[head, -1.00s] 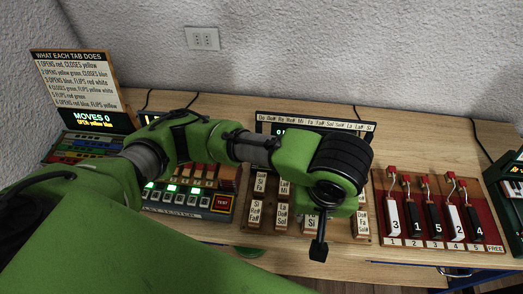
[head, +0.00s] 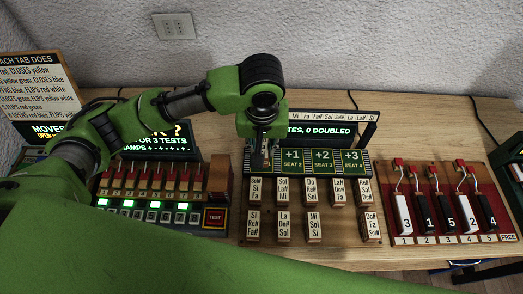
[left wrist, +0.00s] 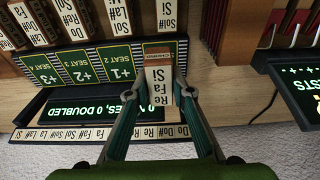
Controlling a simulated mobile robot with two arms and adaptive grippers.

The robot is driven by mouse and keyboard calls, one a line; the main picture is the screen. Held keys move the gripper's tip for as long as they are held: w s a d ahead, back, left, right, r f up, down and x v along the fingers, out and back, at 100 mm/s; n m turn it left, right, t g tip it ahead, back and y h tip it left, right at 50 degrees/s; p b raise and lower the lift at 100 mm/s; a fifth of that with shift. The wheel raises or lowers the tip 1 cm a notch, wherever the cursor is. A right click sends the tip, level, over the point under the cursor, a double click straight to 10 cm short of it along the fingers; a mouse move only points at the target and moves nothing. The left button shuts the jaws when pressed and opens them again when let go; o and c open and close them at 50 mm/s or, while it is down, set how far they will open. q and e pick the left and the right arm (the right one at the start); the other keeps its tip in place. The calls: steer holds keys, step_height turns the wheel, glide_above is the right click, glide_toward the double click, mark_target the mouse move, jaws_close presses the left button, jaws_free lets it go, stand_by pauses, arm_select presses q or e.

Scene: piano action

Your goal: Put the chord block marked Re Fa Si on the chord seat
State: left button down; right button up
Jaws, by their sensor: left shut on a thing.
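The chord block marked Re Fa Si (left wrist: 160,85) is wooden with a pale lettered face. My left gripper (left wrist: 154,98) is shut on it, one finger on each side. In the head view, the left gripper (head: 261,150) points down at the left end of the green seat row. The chord seat (left wrist: 158,54), a small labelled place left of SEAT 2 in the head view, is mostly hidden by the block and fingers. The block is at this seat; whether it rests or hovers slightly, I cannot tell. My right gripper is not in view.
Other chord blocks (head: 284,226) stand in two rows before the seats, with a gap in the front row. SEAT 2 (head: 292,162), SEAT 3 and SEAT 4 are empty. A lamp panel (head: 150,215) stands left, a red-based lever board (head: 440,205) right. A display (head: 325,132) stands behind.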

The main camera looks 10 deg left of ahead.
arm_select(q)
steer(key=shift+w+a+f, duration=0.2)
steer(key=shift+w+f, duration=0.35)
steer(key=shift+f, duration=0.1)
steer(key=shift+w+f, duration=0.25)
steer(key=shift+f, duration=0.05)
steer(key=shift+w+f, duration=0.15)
steer(key=shift+f, duration=0.05)
steer(key=f, duration=0.1)
steer(key=f+p, duration=0.1)
steer(key=f, duration=0.1)
steer(key=shift+w+a, duration=0.2)
steer(key=shift+w, duration=0.1)
steer(key=shift+f, duration=0.5)
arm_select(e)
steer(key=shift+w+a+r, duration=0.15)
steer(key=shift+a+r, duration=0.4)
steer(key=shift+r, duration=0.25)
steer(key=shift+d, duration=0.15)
arm_select(q)
steer(key=c, duration=1.8)
jaws_free()
steer(key=shift+f, duration=0.15)
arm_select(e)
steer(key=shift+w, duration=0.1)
